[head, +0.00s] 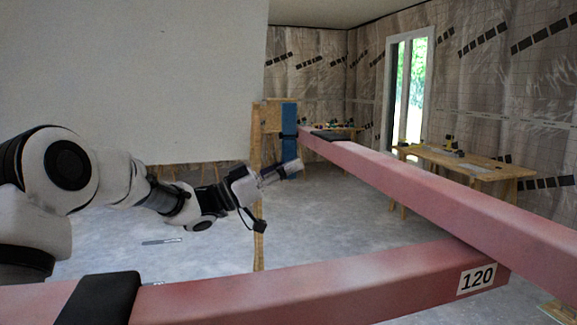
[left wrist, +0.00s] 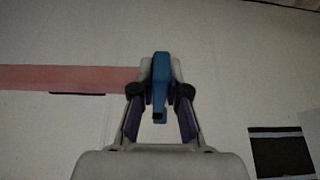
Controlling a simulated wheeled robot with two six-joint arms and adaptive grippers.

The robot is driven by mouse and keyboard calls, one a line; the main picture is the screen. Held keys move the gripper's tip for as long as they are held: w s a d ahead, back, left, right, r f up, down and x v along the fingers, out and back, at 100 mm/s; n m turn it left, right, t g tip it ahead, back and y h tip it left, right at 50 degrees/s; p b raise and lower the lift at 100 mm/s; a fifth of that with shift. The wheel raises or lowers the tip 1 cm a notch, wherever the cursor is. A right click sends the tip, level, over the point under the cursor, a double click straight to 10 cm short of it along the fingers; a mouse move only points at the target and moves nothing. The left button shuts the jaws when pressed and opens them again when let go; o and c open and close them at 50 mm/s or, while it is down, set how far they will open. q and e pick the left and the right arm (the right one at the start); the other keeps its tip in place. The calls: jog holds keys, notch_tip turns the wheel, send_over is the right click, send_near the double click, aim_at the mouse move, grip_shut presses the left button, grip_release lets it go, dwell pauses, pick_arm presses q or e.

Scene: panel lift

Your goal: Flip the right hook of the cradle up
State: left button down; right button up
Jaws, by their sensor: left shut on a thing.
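The cradle has a long pink-red right beam (head: 430,190) running away from me and a pink-red cross beam (head: 330,283) in front, marked 120. A blue hook (head: 289,118) stands upright at the far end of the right beam. My left gripper (head: 284,172) is at the lower part of this blue piece, just left of the beam's far end. In the left wrist view the blue hook (left wrist: 160,68) lies between the fingertips, and the gripper is shut on it. The exact grip point is small and partly hidden in the head view. My right gripper does not show.
A black pad (head: 100,298) sits on the cross beam at front left. A large pale panel (head: 150,80) fills the upper left. A wooden workbench (head: 475,168) stands at right, beyond the right beam. The grey floor (head: 200,250) left of the right beam is mostly clear.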

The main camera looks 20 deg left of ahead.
pick_arm(q)
jog(key=c, duration=1.2)
grip_release()
jog(key=shift+o, duration=0.2)
jog(key=v, duration=0.7)
jog(key=shift+f, duration=0.2)
jog(key=shift+a+f, duration=0.1)
jog(key=shift+a, duration=0.05)
